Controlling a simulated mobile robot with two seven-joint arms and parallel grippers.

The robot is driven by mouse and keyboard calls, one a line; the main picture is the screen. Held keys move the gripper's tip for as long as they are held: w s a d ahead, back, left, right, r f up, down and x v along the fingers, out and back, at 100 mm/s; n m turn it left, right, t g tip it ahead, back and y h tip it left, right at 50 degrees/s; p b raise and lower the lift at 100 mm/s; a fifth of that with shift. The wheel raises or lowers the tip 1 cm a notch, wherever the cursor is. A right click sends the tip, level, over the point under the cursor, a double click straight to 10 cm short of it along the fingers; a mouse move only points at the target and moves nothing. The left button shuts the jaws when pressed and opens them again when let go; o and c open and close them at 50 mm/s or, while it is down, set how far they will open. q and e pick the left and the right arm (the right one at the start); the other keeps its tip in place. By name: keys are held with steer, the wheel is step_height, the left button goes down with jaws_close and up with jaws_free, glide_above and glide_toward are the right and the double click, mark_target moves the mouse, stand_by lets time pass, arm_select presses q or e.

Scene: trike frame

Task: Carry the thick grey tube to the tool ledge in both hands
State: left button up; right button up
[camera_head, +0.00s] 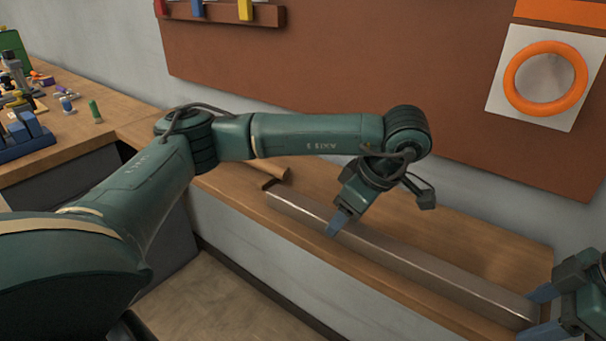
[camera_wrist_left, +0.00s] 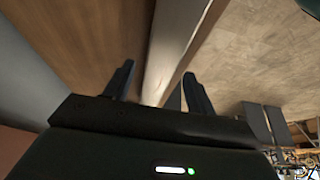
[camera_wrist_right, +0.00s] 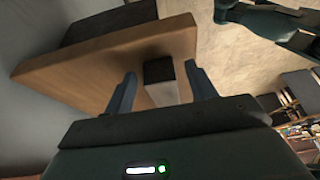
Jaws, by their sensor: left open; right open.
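The thick grey tube (camera_head: 400,258), square-edged, lies lengthwise along a wooden ledge (camera_head: 470,232) by the wall. My left gripper (camera_head: 337,224) is open and points down at the tube left of its middle. In the left wrist view the tube (camera_wrist_left: 172,50) runs between the two spread fingers (camera_wrist_left: 158,84). My right gripper (camera_head: 541,312) is open at the tube's right end. In the right wrist view the tube's end (camera_wrist_right: 160,80) shows between the fingers (camera_wrist_right: 160,88). Whether any finger touches the tube I cannot tell.
A brown wall board carries a small rack (camera_head: 225,12) with coloured handles and an orange ring (camera_head: 546,78) on a white panel. A cluttered workbench (camera_head: 60,140) stands at left. A short wooden piece (camera_head: 262,171) lies beyond the tube's left end. Floor in front is bare.

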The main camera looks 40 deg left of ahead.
mark_target(365, 232)
steer(key=shift+r, duration=0.1)
arm_select(q)
steer(key=v, duration=1)
arm_select(e)
steer(key=v, duration=1.2)
arm_select(q)
steer(key=shift+d, duration=0.15)
